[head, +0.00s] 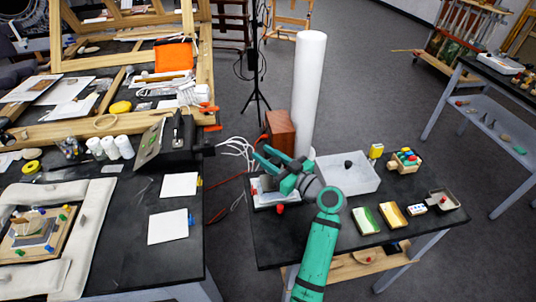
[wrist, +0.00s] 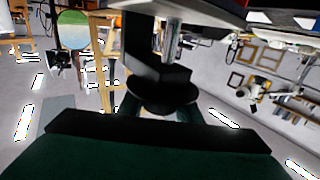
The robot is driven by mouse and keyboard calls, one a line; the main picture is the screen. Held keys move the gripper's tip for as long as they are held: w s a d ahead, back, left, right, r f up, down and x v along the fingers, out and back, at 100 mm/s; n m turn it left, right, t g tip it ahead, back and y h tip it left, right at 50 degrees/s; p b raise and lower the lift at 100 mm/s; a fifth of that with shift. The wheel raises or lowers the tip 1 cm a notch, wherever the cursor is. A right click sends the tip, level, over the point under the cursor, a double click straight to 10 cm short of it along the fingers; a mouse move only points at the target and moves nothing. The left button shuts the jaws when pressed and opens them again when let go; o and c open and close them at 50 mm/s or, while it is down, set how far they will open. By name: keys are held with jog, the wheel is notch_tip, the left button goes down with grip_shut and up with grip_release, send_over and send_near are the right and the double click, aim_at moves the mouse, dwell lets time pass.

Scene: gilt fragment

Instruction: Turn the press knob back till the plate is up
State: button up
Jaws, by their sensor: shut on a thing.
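My gripper (head: 274,164) is at the left end of the right-hand table, over a small pale-based press (head: 262,200). In the wrist view my gripper (wrist: 160,114) is shut on the black press knob (wrist: 160,92), with a green finger with a black edge in front and teal parts behind. A silver screw shaft (wrist: 173,40) runs from the knob. My gripper and arm hide most of the press in the head view. I cannot tell how high its plate stands.
A white cylinder (head: 308,90) and a brown box (head: 280,133) stand behind my gripper. A grey-white tray (head: 347,177) is to its right, with small blocks and dishes beyond. A red item (head: 280,209) is at the press's front. The left table (head: 135,250) is cluttered.

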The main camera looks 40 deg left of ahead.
jog(key=n+g, duration=0.2)
jog(key=g, duration=0.1)
jog(key=s+n+g+h, duration=0.1)
jog(key=n+g, duration=0.1)
jog(key=g, duration=0.1)
jog(key=s+n+g+h, duration=0.1)
jog(key=n+g, duration=0.1)
jog(key=g, duration=0.1)
jog(key=shift+d+r+g, duration=0.1)
jog(key=shift+d+g, duration=0.05)
jog(key=shift+g, duration=0.25)
jog(key=n+g+h, duration=0.2)
jog(key=g, duration=0.1)
jog(key=s+n+g+h, duration=0.1)
jog(key=shift+d+n, duration=0.3)
jog(key=shift+d, duration=0.05)
jog(key=shift+s+d+n+g+h, duration=0.2)
jog(key=shift+n+g+h, duration=0.45)
jog(key=shift+g+h, duration=0.1)
jog(key=shift+s+d+n+g+h, duration=0.2)
jog(key=shift+n+g+h, duration=0.45)
jog(key=shift+h, duration=0.1)
jog(key=shift+s+d+n+g+h, duration=0.1)
jog(key=shift+n+g+h, duration=0.2)
jog(key=shift+n+h, duration=0.15)
jog(key=shift+c, duration=0.2)
jog(key=o, duration=1.1)
